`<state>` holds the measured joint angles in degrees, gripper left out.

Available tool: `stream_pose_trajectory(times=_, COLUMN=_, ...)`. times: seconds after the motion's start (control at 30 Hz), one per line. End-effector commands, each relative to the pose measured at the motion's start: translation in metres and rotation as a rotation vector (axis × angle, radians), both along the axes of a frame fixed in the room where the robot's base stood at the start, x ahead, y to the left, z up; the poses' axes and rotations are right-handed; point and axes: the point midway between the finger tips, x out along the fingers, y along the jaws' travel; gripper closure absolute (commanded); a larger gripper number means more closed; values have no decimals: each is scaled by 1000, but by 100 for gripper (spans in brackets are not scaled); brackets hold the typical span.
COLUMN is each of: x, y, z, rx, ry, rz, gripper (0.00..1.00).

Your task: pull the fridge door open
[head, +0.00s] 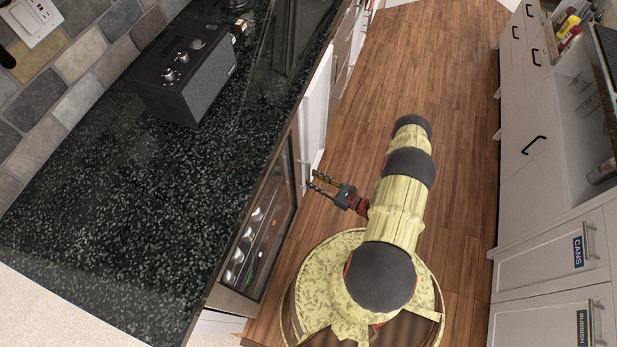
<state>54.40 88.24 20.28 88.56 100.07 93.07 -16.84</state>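The fridge (262,228) is built in under the dark counter at the lower middle of the head view. Its glass front has a dark frame and shows bottles or cans inside. The door looks closed, and I cannot make out its handle clearly. My gripper (311,180) is to the right of the fridge front, near the far end of its door, with its fingers pointing left toward it. The two fingers are apart with nothing visible between them. I cannot tell whether a fingertip touches the door or the white cabinet front beside it.
The dark speckled counter (130,215) fills the left, with a black speaker-like box (190,75) on it. White cabinets (545,165) line the right side, with drawers marked CANS and RUBBISH. The wooden floor (455,75) between is clear.

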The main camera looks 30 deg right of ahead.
Motion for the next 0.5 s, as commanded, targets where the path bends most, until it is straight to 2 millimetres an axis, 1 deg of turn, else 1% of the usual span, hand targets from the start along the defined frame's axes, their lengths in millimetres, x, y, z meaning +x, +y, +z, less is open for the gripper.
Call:
stream_pose_trajectory(times=0.03, x=6, y=5, z=-1, rx=0, ry=0, rz=5, gripper=72)
stream_pose_trajectory(times=0.2, x=22, y=11, z=-1, rx=1, ry=0, rz=2, gripper=72)
stream_pose_trajectory(times=0.33, x=28, y=14, z=0, rx=1, ry=0, rz=2, gripper=72)
stream_pose_trajectory(times=0.5, x=29, y=14, z=0, rx=1, ry=0, rz=0, gripper=72)
